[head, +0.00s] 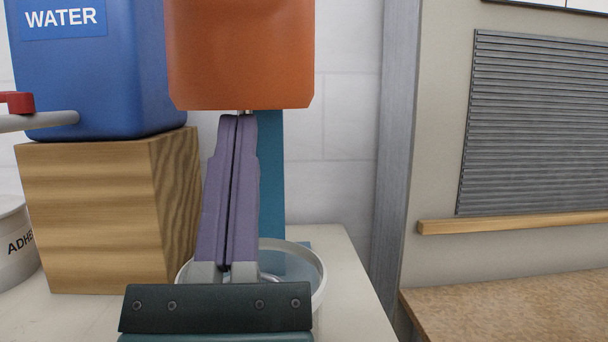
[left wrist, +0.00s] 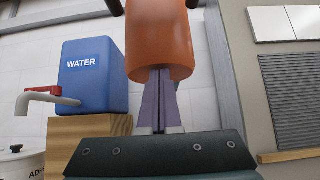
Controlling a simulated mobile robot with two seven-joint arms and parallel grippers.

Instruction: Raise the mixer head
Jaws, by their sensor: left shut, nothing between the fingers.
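The mixer head (head: 240,55) is an orange block at the top middle of the head view, cut off by the top edge. It also shows in the left wrist view (left wrist: 158,40). A teal column (head: 271,170) stands behind and below it. A round metal bowl (head: 312,270) sits below, partly hidden by my gripper. My left gripper (head: 238,118) is shut and empty, its purple fingers pointing up. The fingertips are at the underside of the mixer head; I cannot tell whether they touch it. My right gripper is not in view.
A blue water container (head: 95,85) with a red-handled tap (head: 18,103) stands on a wooden block (head: 90,215) at the left. A white adhesive tub (head: 14,240) is at the far left. A grey post (head: 395,150) and a brown bench (head: 510,305) are at the right.

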